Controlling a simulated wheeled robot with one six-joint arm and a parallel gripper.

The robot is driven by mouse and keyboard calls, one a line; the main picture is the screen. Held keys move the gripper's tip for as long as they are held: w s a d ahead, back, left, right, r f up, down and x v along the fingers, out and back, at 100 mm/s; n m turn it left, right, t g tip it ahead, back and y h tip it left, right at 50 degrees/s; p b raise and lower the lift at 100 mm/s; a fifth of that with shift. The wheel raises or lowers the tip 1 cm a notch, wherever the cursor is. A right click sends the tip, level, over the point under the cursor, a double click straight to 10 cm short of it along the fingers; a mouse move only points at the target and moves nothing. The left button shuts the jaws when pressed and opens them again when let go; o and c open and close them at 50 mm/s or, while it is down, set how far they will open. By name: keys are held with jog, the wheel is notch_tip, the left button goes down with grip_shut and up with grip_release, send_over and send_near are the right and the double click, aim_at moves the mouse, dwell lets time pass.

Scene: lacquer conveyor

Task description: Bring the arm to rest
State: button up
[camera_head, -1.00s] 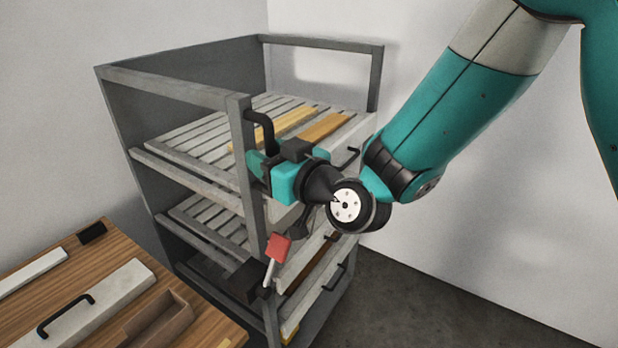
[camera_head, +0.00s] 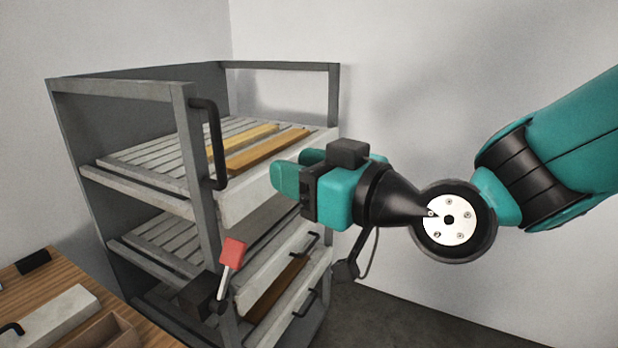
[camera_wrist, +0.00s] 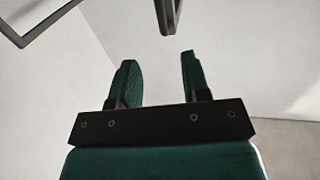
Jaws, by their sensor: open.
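My gripper (camera_head: 288,172) is at the middle of the head view, pointing left, just in front of the right side of the grey rack (camera_head: 180,110). In the wrist view my gripper (camera_wrist: 160,75) has its two teal fingers apart with nothing between them. My arm comes in from the right edge of the head view, with the wrist joint to the right of the gripper. I cannot tell from the head view how much gap there is between the gripper and the rack's top drawer front.
The rack holds slatted shelves with two wooden strips (camera_head: 265,148) on the upper one. A black handle (camera_head: 212,140) stands on its front post, and a red-tipped lever (camera_head: 232,254) is lower down. A wooden table (camera_head: 60,272) is at lower left. Open floor lies at lower right.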

jog(key=shift+a, duration=0.15)
jog(key=s+d+f+m+g+h, duration=0.1)
jog(key=s+d+f+g+h, duration=0.4)
jog(key=s+d, duration=0.3)
jog(key=s+d+f+m+g+h, duration=0.2)
jog(key=s+d+f+g+h, duration=0.2)
jog(key=d, duration=0.5)
jog(key=s+g+h, duration=0.1)
jog(key=s+g, duration=0.1)
jog(key=s, duration=0.1)
jog(key=shift+s+f, duration=0.35)
jog(key=shift+s, duration=0.05)
jog(key=shift+a, duration=0.1)
dwell(0.5)
